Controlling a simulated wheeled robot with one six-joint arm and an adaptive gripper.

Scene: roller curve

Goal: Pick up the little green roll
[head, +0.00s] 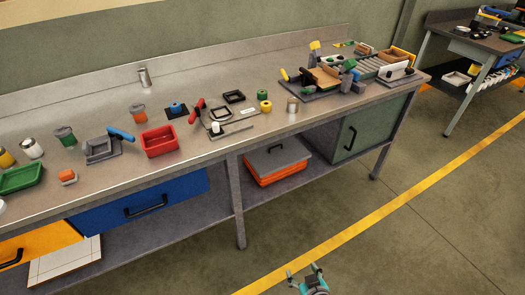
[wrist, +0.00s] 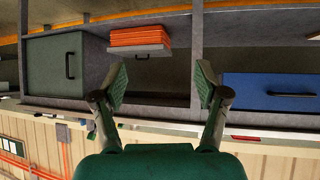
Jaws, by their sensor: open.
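A little green roll (head: 262,95) stands on the grey workbench top (head: 185,112), right of the middle of its length, just behind a yellow roll (head: 265,106). My gripper (head: 303,271) is low at the bottom of the head view, over the floor in front of the bench and well apart from the roll. In the wrist view my gripper (wrist: 161,82) is open, with nothing between its fingers. That view looks upside down at the bench front. I cannot make out the green roll there.
A metal cylinder (head: 292,105), a red tray (head: 159,141) and a red-handled clamp (head: 197,110) are near the roll. A cluttered fixture (head: 320,80) stands to its right. Below are a blue drawer (head: 140,203), an orange box (head: 277,165) and a green cabinet (head: 368,130). The floor in front is clear.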

